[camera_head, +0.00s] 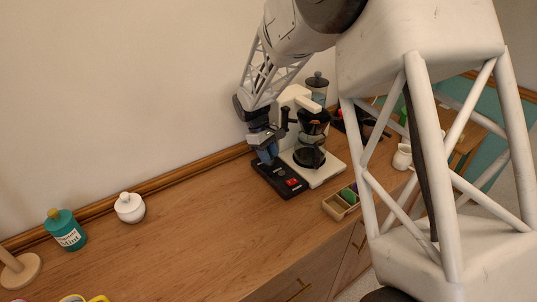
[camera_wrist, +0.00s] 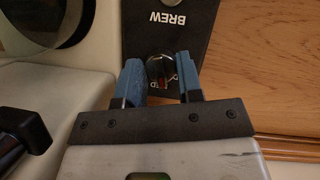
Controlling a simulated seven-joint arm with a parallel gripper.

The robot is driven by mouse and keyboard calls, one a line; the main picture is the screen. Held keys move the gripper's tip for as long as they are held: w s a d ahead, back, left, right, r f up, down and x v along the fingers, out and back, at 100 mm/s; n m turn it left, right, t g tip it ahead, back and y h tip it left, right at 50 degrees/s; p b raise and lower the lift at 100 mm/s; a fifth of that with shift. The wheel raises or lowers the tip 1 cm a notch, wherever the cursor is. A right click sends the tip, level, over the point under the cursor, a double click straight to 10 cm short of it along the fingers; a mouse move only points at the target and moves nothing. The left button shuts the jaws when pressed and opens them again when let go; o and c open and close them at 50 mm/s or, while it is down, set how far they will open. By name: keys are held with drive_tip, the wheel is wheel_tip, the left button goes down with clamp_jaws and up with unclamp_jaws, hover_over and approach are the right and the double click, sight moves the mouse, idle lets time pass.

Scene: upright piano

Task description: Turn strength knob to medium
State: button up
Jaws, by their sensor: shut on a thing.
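A coffee maker (camera_head: 325,165) stands on the wooden counter, white with a dark basket and carafe. A black control panel (camera_head: 285,187) with a red switch lies along its left side. In the wrist view the panel (camera_wrist: 165,32) carries the word BREW and a round black knob (camera_wrist: 157,67) with a red mark. My gripper (camera_head: 267,156) reaches down onto the far part of the panel. In the wrist view its blue fingers (camera_wrist: 160,72) are either side of the knob, shut on it. The labels around the knob are mostly hidden by the fingers.
A wooden tray (camera_head: 338,210) with green and dark items sits right of the panel. A white jar (camera_head: 130,207) and a teal canister (camera_head: 65,231) stand to the left by the wall. The counter (camera_head: 190,240) between them and the panel is clear.

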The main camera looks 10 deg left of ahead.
drive_tip(key=shift+m, duration=0.8)
drive_tip(key=shift+g+y, duration=0.3)
drive_tip(key=o, duration=0.9)
drive_tip(key=shift+r, duration=0.1)
drive_tip(key=shift+r, duration=0.85)
drive_tip(key=shift+s+r, duration=0.15)
drive_tip(key=shift+r, duration=0.7)
drive_tip(key=shift+s+d+r, duration=0.25)
drive_tip(key=shift+s+d, duration=0.8)
drive_tip(key=shift+s, duration=1.35)
drive_tip(key=shift+s+d+r, duration=0.2)
drive_tip(key=shift+s+d, duration=0.9)
drive_tip(key=shift+s, duration=1.3)
drive_tip(key=shift+s+d+r, duration=0.25)
drive_tip(key=shift+s+d, duration=0.8)
drive_tip(key=shift+s, duration=1.35)
